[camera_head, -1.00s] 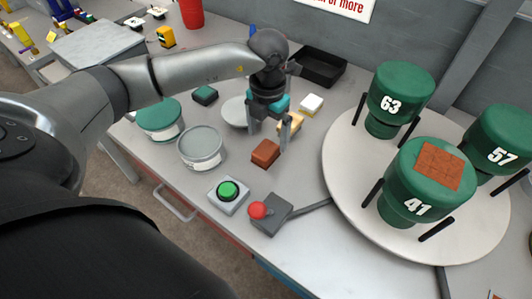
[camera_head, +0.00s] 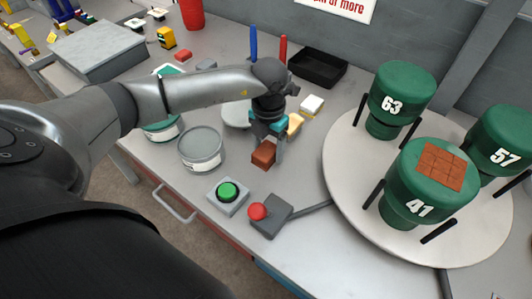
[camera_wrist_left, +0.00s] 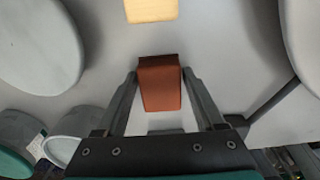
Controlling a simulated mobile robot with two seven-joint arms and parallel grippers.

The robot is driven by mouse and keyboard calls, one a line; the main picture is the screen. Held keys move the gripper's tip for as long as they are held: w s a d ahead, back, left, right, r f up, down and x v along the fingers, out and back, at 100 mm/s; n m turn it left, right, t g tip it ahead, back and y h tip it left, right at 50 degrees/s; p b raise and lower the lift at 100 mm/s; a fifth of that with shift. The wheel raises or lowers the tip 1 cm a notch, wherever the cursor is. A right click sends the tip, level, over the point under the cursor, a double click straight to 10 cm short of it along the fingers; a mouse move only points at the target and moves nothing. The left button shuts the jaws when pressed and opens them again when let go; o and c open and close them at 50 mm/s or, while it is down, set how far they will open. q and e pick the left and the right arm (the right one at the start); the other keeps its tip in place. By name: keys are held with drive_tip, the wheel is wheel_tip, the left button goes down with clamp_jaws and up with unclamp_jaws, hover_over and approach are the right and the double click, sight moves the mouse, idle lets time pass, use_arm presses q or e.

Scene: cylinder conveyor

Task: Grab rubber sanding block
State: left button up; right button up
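The rubber sanding block appears to be the reddish-brown block (camera_head: 263,154) on the grey table, in front of the white plate. My left gripper (camera_head: 268,146) is low, right at the block, pointing down. In the left wrist view the block (camera_wrist_left: 160,82) lies between the two fingertips (camera_wrist_left: 160,74), one on each side, with narrow gaps showing. The fingers are apart and do not visibly clamp it. My right gripper is not in view.
A grey tin (camera_head: 200,149), a green button box (camera_head: 228,195) and a red-knobbed lever box (camera_head: 270,213) stand close by. A yellowish block (camera_wrist_left: 150,10) lies just beyond. A white turntable (camera_head: 345,185) with green cylinders is at right.

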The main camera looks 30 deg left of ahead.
use_arm(q)
drive_tip(key=c, duration=1)
clamp_jaws()
drive_tip(key=shift+r, duration=0.15)
